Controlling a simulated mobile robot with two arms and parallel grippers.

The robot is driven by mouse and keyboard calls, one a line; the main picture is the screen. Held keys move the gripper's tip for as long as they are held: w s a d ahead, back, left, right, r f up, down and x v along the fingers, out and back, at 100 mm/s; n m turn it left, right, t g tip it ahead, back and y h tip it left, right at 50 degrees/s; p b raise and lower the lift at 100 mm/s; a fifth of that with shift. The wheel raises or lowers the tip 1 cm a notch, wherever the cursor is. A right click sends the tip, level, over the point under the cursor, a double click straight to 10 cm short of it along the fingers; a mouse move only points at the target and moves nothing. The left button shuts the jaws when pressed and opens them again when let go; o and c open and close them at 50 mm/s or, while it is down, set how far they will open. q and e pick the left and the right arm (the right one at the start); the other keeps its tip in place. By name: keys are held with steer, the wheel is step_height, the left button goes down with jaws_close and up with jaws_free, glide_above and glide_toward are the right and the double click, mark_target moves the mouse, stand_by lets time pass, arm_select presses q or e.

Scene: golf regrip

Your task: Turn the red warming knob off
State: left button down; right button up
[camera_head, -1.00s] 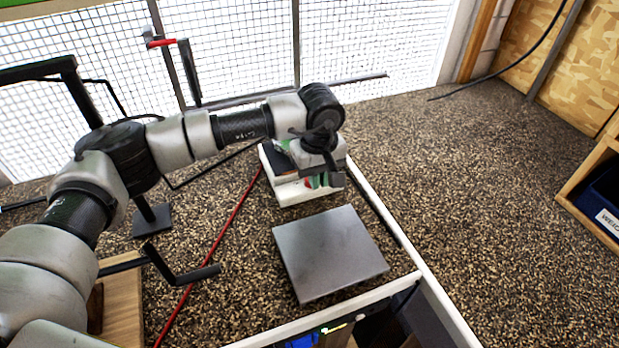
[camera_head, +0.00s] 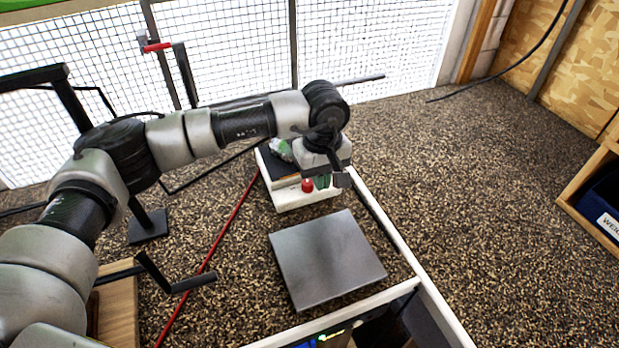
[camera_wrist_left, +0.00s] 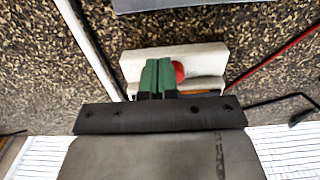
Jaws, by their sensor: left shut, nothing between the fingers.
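The red warming knob (camera_head: 307,185) sits on the front face of a white box-shaped warmer (camera_head: 289,199). My left gripper (camera_head: 322,182) is shut and empty, with green fingertips just right of the knob in the head view. In the left wrist view, the shut green fingers (camera_wrist_left: 157,77) lie over the white warmer (camera_wrist_left: 135,65), and the red knob (camera_wrist_left: 179,72) shows right beside them, partly hidden. I cannot tell whether fingers and knob touch. The knob's setting is not readable. My right gripper is not in view.
A flat grey metal plate (camera_head: 327,260) lies in front of the warmer. A red shaft (camera_head: 207,262) runs along its left. A black stand (camera_head: 149,226) is further left. A dark bin (camera_head: 603,205) is at the far right. The speckled floor right of the white rail is clear.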

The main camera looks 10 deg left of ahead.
arm_select(q)
steer(key=r, duration=0.2)
steer(key=r+p, duration=0.1)
steer(key=shift+s+a+r, duration=0.1)
steer(key=shift+a+r, duration=0.15)
steer(key=shift+r, duration=0.1)
steer(key=shift+d, duration=0.1)
